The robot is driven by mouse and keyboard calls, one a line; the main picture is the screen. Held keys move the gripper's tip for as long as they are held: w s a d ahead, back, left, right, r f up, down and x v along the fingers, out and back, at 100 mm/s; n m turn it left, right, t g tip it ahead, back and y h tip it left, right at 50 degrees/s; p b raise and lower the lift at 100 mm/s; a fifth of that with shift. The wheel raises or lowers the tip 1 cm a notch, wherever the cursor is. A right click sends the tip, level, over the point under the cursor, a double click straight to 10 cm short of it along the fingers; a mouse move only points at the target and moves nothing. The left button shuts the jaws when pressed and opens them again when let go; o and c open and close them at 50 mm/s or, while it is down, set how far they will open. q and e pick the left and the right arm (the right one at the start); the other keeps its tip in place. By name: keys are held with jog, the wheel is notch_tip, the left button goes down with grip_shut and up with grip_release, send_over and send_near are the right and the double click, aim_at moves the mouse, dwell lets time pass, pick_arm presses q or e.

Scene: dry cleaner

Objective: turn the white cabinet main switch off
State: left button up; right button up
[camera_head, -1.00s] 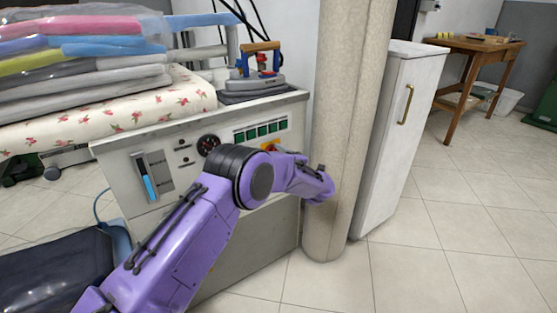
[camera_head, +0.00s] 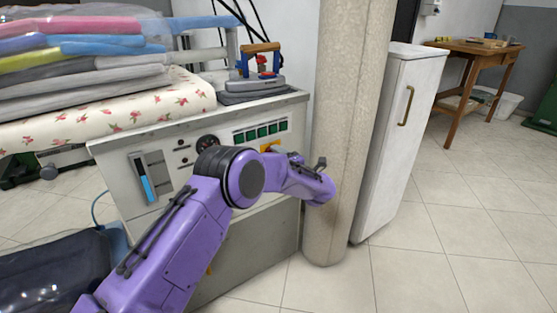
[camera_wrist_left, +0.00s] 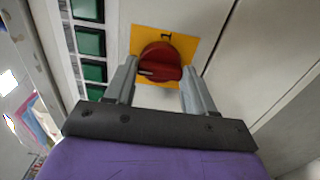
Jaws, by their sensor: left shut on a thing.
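The main switch is a red rotary knob (camera_wrist_left: 160,62) on a yellow plate (camera_wrist_left: 186,44) in the left wrist view. A mark like a 1 stands on the plate above the knob. The knob's grip bar lies roughly crosswise in that view, with a white line at its left end. My left gripper (camera_wrist_left: 159,84) is shut on the knob, one finger on each side. My right gripper is not in view.
Green buttons (camera_head: 262,131) and a gauge (camera_head: 207,142) sit beside the switch. An iron (camera_head: 262,78) rests on the cabinet top, left of a column (camera_head: 345,120). Folded clothes (camera_head: 80,50) lie on the padded board.

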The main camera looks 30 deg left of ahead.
pick_arm(q)
jog(key=shift+f, duration=0.15)
jog(key=o, duration=1)
jog(key=shift+o, duration=0.2)
jog(key=shift+d, duration=0.1)
jog(key=p+v, duration=0.2)
jog(key=v, duration=0.8)
jog(key=shift+s+d, duration=0.15)
